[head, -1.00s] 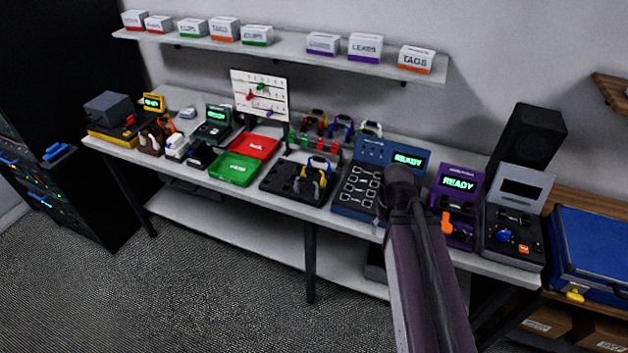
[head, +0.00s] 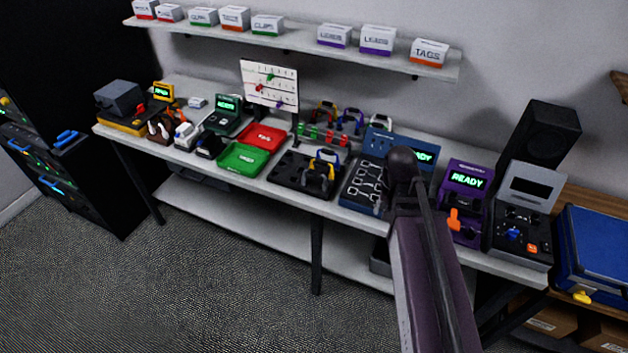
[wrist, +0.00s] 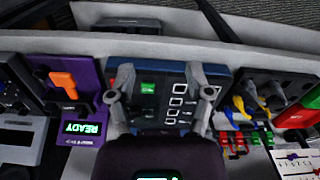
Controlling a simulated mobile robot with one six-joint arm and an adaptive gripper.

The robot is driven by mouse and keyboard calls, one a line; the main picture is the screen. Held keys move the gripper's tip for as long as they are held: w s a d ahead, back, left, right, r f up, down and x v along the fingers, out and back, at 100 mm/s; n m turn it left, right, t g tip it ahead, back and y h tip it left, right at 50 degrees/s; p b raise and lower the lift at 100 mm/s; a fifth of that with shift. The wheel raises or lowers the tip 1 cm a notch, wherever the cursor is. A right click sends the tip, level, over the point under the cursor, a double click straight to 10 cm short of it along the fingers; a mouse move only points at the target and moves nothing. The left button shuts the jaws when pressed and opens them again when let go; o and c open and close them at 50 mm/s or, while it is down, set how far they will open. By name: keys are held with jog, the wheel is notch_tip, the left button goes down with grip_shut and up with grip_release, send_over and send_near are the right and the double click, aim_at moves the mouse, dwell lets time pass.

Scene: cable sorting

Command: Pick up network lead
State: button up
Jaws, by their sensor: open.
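Several coloured cable leads are in view, and I cannot tell for sure which is the network lead. A bundle with yellow and blue parts (head: 322,172) sits on a black tray (head: 287,170). More coloured leads (head: 350,120) stand on a rack behind it. In the wrist view, yellow and blue leads (wrist: 246,106) show to the right of my gripper (wrist: 161,78). My gripper is open and empty, with its fingers apart over the blue test panel (wrist: 148,102). In the head view my arm hides the gripper and part of the blue panel (head: 360,186).
A purple READY station (head: 466,200) and a grey station (head: 522,225) stand right of the blue panel. Red (head: 264,137) and green (head: 243,158) trays lie to the left. A pegboard sign (head: 270,85) stands behind. A shelf of boxes (head: 300,43) hangs above.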

jog(key=w+a+r+m+p, duration=0.2)
jog(key=w+a+m, duration=0.7)
jog(key=w, duration=0.3)
notch_tip(320, 180, up, 2)
jog(key=m+p, duration=0.2)
jog(key=m, duration=0.9)
send_over(315, 171)
jog(key=shift+s+a+r, duration=0.1)
jog(key=shift+s, duration=0.05)
notch_tip(315, 171, down, 9)
jog(key=b, duration=0.8)
jog(key=shift+r+b, duration=0.2)
jog(key=shift+b, duration=0.1)
jog(key=shift+f+b, duration=2.6)
